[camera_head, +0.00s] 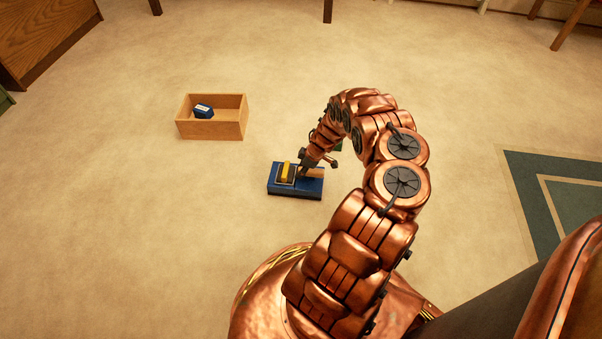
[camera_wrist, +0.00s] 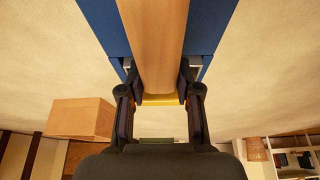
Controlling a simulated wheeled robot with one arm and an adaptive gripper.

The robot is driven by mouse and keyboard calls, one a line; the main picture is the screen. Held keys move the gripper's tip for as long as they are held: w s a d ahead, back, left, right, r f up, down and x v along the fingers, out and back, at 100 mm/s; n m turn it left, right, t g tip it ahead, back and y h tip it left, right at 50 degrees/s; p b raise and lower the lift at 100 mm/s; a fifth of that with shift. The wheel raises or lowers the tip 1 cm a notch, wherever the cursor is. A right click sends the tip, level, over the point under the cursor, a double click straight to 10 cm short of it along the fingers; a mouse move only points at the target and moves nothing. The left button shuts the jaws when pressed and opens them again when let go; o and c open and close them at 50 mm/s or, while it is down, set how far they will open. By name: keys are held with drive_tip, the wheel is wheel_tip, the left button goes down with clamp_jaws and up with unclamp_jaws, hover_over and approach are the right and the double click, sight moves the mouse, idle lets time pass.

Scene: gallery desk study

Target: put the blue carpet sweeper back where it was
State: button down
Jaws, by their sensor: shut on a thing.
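The blue carpet sweeper (camera_head: 281,192) is a low, blue, box-like body with a yellow part and a wooden bar on top. It is at or just above the carpet, near the middle of the head view; I cannot tell if it touches. In the wrist view the sweeper (camera_wrist: 215,25) fills the top, its wooden bar running between my fingers. My gripper (camera_head: 305,168) comes down on it from above right. In the wrist view my gripper (camera_wrist: 159,98) is shut on the wooden bar, with a yellow strip behind it. My arm hides part of the sweeper's right end.
An open wooden box (camera_head: 211,130) holding a small blue-and-white item (camera_head: 203,111) stands behind left. A teal-bordered rug (camera_head: 528,180) lies right. Furniture legs line the back. Carpet at left and front left is clear.

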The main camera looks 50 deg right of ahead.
drive_tip(key=shift+f, duration=0.35)
drive_tip(key=c, duration=0.8)
unclamp_jaws()
drive_tip(key=shift+r, duration=0.15)
